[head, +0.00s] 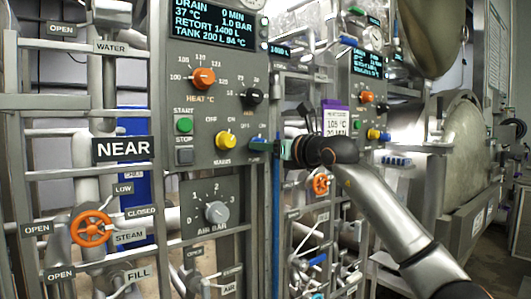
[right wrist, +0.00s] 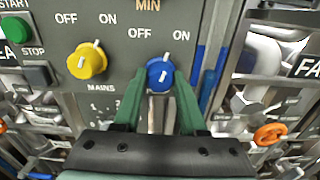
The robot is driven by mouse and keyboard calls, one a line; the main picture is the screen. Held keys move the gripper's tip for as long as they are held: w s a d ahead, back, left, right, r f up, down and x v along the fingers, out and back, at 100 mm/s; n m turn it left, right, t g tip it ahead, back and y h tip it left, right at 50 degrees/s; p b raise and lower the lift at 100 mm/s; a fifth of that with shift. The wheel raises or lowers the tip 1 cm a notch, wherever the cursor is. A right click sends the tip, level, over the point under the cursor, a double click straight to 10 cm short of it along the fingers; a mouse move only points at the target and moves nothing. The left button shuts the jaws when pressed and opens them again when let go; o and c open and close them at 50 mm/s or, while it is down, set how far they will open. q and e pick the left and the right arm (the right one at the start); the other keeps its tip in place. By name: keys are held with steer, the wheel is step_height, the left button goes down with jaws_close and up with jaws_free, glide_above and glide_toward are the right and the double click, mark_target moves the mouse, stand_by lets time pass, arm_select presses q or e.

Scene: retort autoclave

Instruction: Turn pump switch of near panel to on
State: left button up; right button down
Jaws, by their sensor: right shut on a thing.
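The near panel (head: 218,108) is a grey control box beside a NEAR sign (head: 123,148). The blue switch knob (right wrist: 160,73) sits at the panel's right side, under OFF and ON labels. Its own name label is hidden. In the right wrist view its white marks point roughly upward, between OFF and ON; I cannot tell its exact setting. My right gripper (right wrist: 159,95) is shut on this knob, with green fingers on either side. In the head view the right gripper (head: 272,147) reaches the panel's right edge from the right. My left gripper is in neither view.
A yellow MAINS knob (right wrist: 86,62) is left of the blue one, with green START (head: 184,125) and grey STOP buttons farther left. An orange heat knob (head: 203,78) and an AIR BAR dial (head: 216,212) are nearby. Pipes and a second panel (head: 368,90) stand to the right.

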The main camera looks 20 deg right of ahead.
steer(key=shift+m+b, duration=0.3)
steer(key=shift+m, duration=0.9)
steer(key=shift+c, duration=2.3)
jaws_free()
steer(key=shift+s, duration=0.15)
steer(key=b+v, duration=0.3)
steer(key=v, duration=0.9)
